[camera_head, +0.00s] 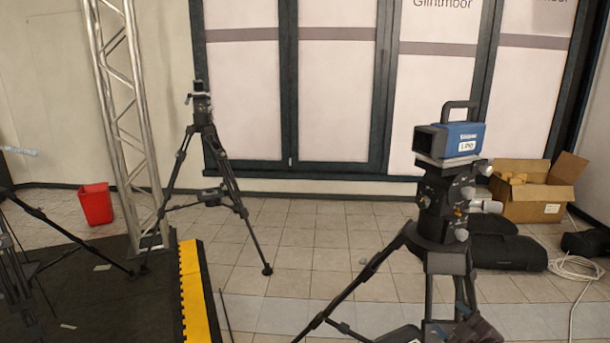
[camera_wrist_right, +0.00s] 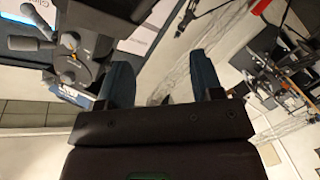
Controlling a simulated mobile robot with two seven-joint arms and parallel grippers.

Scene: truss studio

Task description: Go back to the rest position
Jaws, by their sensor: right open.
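My right gripper (camera_head: 466,312) shows at the bottom of the head view, low in front of the near tripod (camera_head: 446,263). In the right wrist view its two dark blue fingers (camera_wrist_right: 161,82) stand apart with nothing held between them. A blue and black camera (camera_head: 450,140) with a white label sits on the near tripod's head, well above the gripper. The tripod's head and a lever also show at the upper left of the wrist view (camera_wrist_right: 70,45). My left gripper is not in view.
Another tripod (camera_head: 205,150) stands farther back beside a truss tower (camera_head: 125,100) and a red bin (camera_head: 95,204). A yellow-edged dark mat (camera_head: 100,300) lies left. An open cardboard box (camera_head: 535,205), black bags (camera_head: 505,251) and a cable (camera_head: 575,268) are right. Tiled floor between the tripods is open.

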